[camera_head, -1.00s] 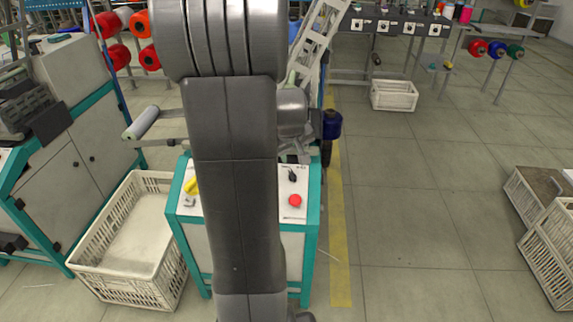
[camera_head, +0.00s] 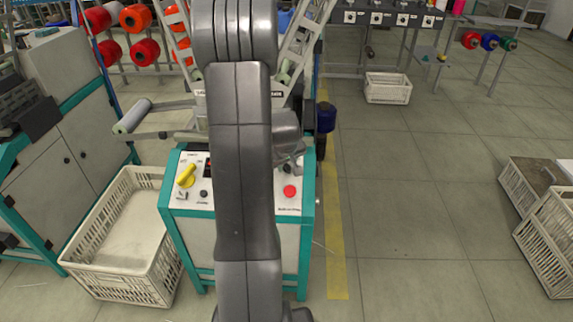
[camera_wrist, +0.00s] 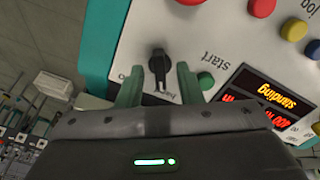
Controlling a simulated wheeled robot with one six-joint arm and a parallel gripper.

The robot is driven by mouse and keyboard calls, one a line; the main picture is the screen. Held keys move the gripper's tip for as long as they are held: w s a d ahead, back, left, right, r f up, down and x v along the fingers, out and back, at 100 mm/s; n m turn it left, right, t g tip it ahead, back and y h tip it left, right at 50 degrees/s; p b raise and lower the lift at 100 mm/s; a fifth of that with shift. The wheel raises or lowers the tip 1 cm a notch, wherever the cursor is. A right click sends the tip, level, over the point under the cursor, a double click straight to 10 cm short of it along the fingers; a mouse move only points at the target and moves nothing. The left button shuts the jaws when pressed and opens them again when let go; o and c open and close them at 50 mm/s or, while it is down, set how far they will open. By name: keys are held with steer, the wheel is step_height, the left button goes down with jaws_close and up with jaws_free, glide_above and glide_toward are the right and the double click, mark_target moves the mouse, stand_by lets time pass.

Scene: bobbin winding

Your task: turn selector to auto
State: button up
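The black selector knob (camera_wrist: 158,68) is on the white control panel (camera_wrist: 139,30) in the wrist view. Its handle points roughly up and down in the picture. A label beside it is partly hidden and seems to read "hand"; I cannot read an "auto" mark. My gripper (camera_wrist: 158,76) has its two green fingers apart, one on each side of the knob. I cannot tell whether either finger touches it.
A green start button (camera_wrist: 206,81) sits close to the right finger. A red button (camera_wrist: 262,7), a yellow button (camera_wrist: 294,29) and a lit display (camera_wrist: 272,94) are farther right.

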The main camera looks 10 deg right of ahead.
jaws_close()
steer(key=shift+f, duration=0.1)
stand_by(0.3)
steer(key=shift+m+b, duration=0.85)
steer(key=shift+m, duration=0.25)
steer(key=m+b, duration=0.2)
steer(key=m, duration=0.1)
steer(key=shift+m, duration=0.3)
steer(key=m+b, duration=0.2)
steer(key=m, duration=0.3)
steer(key=shift+m, duration=0.7)
